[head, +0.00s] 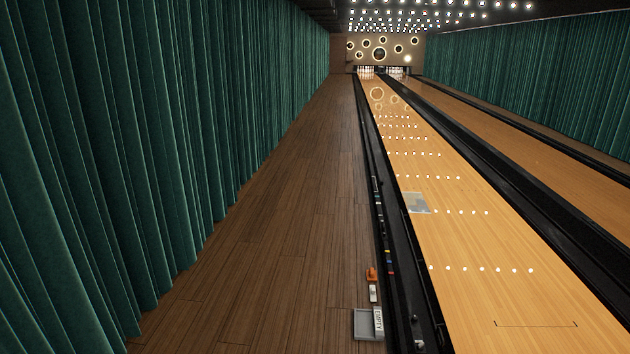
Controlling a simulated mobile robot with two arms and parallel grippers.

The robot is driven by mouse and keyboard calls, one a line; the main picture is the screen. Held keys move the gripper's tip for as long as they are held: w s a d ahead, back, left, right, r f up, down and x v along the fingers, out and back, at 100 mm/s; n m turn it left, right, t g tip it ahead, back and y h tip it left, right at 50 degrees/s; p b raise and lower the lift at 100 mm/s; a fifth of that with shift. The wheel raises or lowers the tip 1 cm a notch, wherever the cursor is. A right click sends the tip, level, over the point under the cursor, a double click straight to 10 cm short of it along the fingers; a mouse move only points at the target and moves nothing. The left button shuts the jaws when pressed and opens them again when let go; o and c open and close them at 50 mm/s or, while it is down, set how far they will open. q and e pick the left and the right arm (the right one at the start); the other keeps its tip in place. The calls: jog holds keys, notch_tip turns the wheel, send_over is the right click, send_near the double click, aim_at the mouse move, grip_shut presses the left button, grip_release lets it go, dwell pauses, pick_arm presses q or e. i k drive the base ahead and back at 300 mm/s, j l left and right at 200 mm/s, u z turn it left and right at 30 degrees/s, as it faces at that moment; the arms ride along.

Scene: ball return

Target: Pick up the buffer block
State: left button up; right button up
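Neither of my grippers is in the head view.
The black gutter (400,250) runs along the lane (470,230). A silver plate (416,203) lies on the lane. A green curtain (130,150) borders the clear wooden floor (270,240).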

aim_at(371, 274)
jog(key=i+u, duration=0.1)
jog(key=i, duration=0.4)
jog(key=i+u, duration=0.15)
jog(key=i, duration=0.4)
jog(key=i+l+u, duration=0.1)
jog(key=i, duration=0.4)
jog(key=i+l+u, duration=0.1)
jog(key=i+l, duration=0.15)
jog(key=i, duration=0.25)
jog(key=i+z, duration=0.1)
jog(key=i, duration=0.35)
jog(key=i+j+z, duration=0.1)
jog(key=i, duration=0.35)
jog(key=i+j+z, duration=0.15)
jog(key=i, duration=0.3)
jog(key=i+j+z, duration=0.1)
jog(key=i, duration=0.3)
jog(key=i+j+z, duration=0.1)
jog(key=i+j, duration=0.15)
jog(key=i, duration=0.2)
jog(key=i+l+z, duration=0.15)
jog(key=i+z, duration=0.25)
jog(key=i+l+z, duration=0.1)
jog(key=i+z, duration=0.3)
jog(key=i+j+z, duration=0.1)
jog(key=i+z, duration=0.25)
jog(key=i+j+z, duration=0.2)
jog(key=i+z, duration=0.2)
